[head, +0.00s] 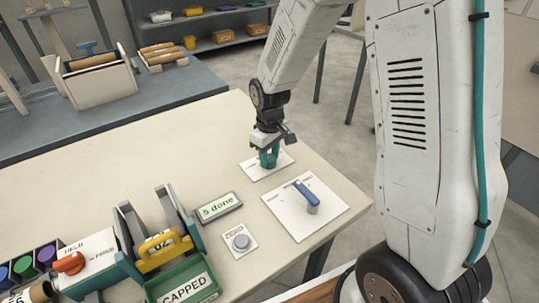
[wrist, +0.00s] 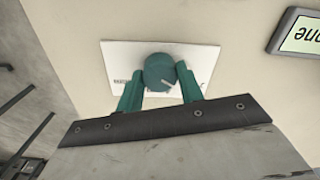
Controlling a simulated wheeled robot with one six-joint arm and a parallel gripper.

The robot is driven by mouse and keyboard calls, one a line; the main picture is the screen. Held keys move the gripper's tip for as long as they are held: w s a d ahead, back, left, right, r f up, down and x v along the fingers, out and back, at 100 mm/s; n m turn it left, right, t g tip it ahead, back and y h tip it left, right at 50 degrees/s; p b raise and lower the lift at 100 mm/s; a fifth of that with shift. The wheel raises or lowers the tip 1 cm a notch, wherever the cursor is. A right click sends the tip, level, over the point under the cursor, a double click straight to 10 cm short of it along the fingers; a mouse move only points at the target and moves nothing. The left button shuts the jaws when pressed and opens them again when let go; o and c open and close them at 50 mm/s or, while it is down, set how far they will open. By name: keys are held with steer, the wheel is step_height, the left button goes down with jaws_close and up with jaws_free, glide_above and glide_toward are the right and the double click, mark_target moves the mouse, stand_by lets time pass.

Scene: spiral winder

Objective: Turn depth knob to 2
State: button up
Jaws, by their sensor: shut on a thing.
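The depth knob seems to be the round teal knob (wrist: 158,72) on a small white plate (wrist: 110,52) in the wrist view. The marks on the plate are too small to read and partly covered. My gripper (wrist: 160,88) has its two teal fingers on either side of the knob, shut on it. In the head view my gripper (head: 268,158) is down at the same white plate (head: 252,172), and the knob is mostly hidden between the fingers.
A blue lever (head: 306,193) stands on a white plate close in front. A display reading "5 done" (head: 219,207), a grey ZERO button (head: 241,242), a yellow piece (head: 160,246), a green CAPPED tray (head: 186,283) and a red knob (head: 70,263) lie left.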

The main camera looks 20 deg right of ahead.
mark_target(269, 158)
steer(key=o, duration=1)
step_height(269, 158, up, 8)
steer(key=shift+a+f, duration=0.1)
steer(key=s+d+r+m, duration=0.1)
steer(key=s+r, duration=0.4)
steer(key=s, duration=0.4)
steer(key=s+d+r+m+t, duration=0.1)
steer(key=s+r+m, duration=0.1)
steer(key=s+r, duration=0.3)
steer(key=s+d+r+m, duration=0.1)
steer(key=s+r, duration=0.4)
steer(key=s, duration=0.8)
steer(key=shift+r+m, duration=0.25)
steer(key=shift+m, duration=0.45)
